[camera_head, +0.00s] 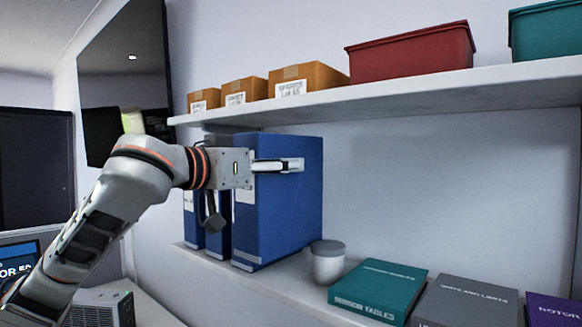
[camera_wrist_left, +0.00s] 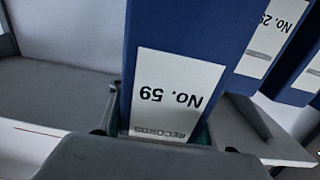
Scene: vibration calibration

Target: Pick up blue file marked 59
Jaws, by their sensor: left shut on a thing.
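The blue file marked 59 (camera_head: 284,215) stands upright on the lower shelf in the head view, the rightmost of the blue files. Its white label reads "No. 59" in the left wrist view (camera_wrist_left: 170,95), where it appears upside down. My left gripper (camera_head: 278,166) is at the file's upper part, with one finger lying along its right side. The gripper is shut on the file. The other finger is hidden by the file and the gripper body. My right gripper is not in view.
More blue files (camera_head: 215,225) stand to the left; one shows "No. 29" in the wrist view (camera_wrist_left: 268,50). The upper shelf (camera_head: 400,93) runs just above.

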